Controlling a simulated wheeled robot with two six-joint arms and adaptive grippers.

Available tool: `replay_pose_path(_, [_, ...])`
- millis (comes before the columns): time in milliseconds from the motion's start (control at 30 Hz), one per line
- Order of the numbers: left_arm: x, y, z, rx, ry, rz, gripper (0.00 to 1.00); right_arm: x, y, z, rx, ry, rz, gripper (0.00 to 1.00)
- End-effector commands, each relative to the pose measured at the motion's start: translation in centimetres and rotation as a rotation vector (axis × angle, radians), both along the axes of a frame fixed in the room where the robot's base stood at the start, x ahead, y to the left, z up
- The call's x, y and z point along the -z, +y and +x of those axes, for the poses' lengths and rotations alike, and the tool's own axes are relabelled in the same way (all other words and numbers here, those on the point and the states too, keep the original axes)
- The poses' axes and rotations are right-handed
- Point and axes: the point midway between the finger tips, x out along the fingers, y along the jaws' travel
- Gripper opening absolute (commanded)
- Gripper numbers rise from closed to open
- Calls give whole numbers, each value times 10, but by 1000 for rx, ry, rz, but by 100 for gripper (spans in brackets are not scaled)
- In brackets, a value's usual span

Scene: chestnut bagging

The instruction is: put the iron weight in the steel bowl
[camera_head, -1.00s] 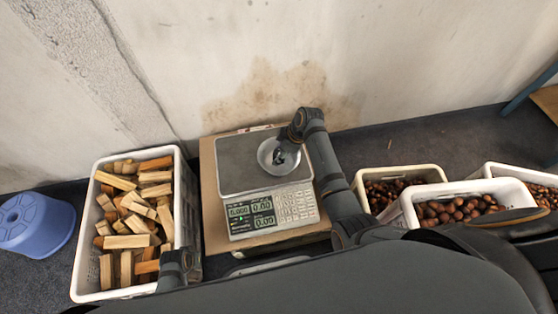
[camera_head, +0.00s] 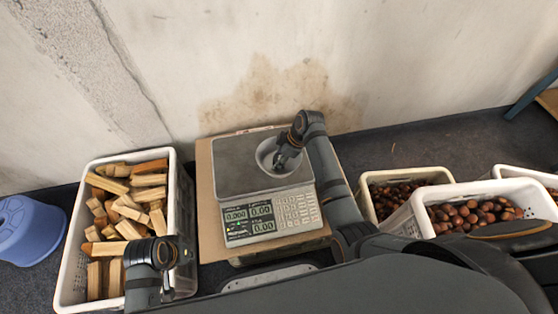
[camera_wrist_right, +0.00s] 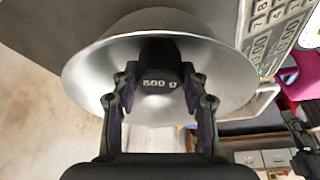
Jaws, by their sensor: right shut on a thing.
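The steel bowl (camera_head: 264,154) stands on the scale's grey plate in the head view, and its wide rim fills the upper right wrist view (camera_wrist_right: 88,72). The dark iron weight (camera_wrist_right: 158,80), marked 500 g, sits between the fingers of my right gripper (camera_wrist_right: 160,98). The bowl's inside shows behind the weight; I cannot tell whether they touch. In the head view my right gripper (camera_head: 282,161) reaches over the bowl and hides the weight. My left gripper (camera_head: 168,270) is at the wood crate's lower right; its jaws are unclear.
The scale (camera_head: 235,182) stands on a brown board against the stained wall. A white crate of wood pieces (camera_head: 68,262) is on the left, beside a blue stool (camera_head: 28,228). White baskets of chestnuts (camera_head: 424,222) stand on the right.

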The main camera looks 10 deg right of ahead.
Motion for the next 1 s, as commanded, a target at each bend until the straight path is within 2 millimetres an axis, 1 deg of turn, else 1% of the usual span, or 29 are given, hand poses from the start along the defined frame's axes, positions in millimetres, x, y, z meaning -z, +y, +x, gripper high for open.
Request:
replay_pose_path(200, [-1,0,0,0,-1,-1,0,-2,0,1,0,-3,1,0])
replay_pose_path(333, [-1,0,0,0,0,0,0,0,0,1,0,-2,1,0])
replay_pose_path(367, [-1,0,0,0,0,0,0,1,0,0,0,0,0,47])
replay_pose_path(500, [-1,0,0,0,0,0,0,1,0,0,0,0,0,66])
replay_pose_path(533, [-1,0,0,0,0,0,0,1,0,0,0,0,0,67])
replay_pose_path(833, [-1,0,0,0,-1,0,0,0,0,0,0,-1,0,67])
replay_pose_path(933, [-6,1,-1,-1,6,3,0,-13,-4,-1,2,-3,-1,67])
replay_pose_path(1000, [-11,4,-2,-4,39,16,0,-27,-9,-3,2,-3,-1,67])
